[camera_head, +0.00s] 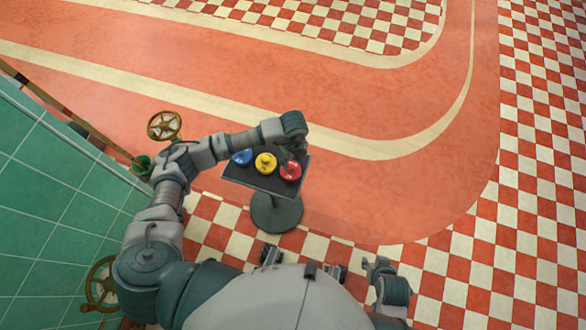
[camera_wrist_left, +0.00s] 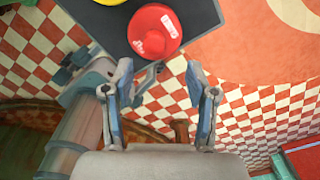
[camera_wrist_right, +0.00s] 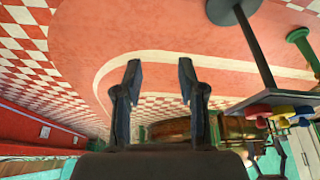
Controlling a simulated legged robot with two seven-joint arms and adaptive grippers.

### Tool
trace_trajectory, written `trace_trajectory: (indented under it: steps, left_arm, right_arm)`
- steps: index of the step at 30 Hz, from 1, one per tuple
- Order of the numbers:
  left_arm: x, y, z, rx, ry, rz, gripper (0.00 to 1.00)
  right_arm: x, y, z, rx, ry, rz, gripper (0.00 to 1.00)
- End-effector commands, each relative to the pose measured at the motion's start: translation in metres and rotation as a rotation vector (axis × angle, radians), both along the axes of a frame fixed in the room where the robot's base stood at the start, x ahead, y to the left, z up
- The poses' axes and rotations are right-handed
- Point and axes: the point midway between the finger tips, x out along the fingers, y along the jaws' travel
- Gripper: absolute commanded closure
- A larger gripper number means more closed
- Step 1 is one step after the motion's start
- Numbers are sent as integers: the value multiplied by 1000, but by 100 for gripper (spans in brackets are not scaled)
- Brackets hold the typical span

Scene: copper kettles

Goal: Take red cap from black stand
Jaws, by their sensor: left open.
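The black stand (camera_head: 234,178) has a square top on a round-based post. A red cap (camera_head: 290,171) sits at the right end of its top, beside a yellow cap (camera_head: 265,163) and a blue cap (camera_head: 242,157). My left gripper (camera_head: 288,157) is at the red cap and partly covers it. In the left wrist view the red cap (camera_wrist_left: 155,32) lies just beyond the open, empty fingers (camera_wrist_left: 159,68), apart from them. My right gripper (camera_wrist_right: 160,68) is open and empty, away from the stand; the caps show at the right edge of that view.
A green tiled wall (camera_head: 50,190) with a brass valve wheel (camera_head: 102,284) stands at the left. The floor right of the stand is clear.

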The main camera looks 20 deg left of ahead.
Motion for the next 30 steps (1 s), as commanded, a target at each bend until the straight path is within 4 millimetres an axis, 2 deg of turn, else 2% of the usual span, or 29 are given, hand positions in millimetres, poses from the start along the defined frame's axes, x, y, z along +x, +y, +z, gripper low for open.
trace_trajectory:
  steps: [1, 8, 15, 19, 25, 30]
  left_arm:
    - [0, 1, -9, -1, 2, 1, 42]
    - [-1, 1, -25, 2, 1, 0, 42]
    - [-3, 3, -61, 5, 3, 0, 42]
    - [-2, 5, -67, 2, -1, 0, 42]
    - [-2, 6, -66, 0, -2, 0, 42]
    - [-2, 5, -66, 0, -1, 0, 85]
  right_arm:
    - [6, 3, -1, 7, -26, 2, 60]
    - [23, 6, 2, 27, -112, 7, 60]
    - [58, 17, 9, 74, -293, 14, 60]
    - [66, 21, 15, 83, -342, 17, 60]
    - [66, 22, 17, 82, -347, 16, 60]
    - [67, 22, 16, 84, -344, 16, 60]
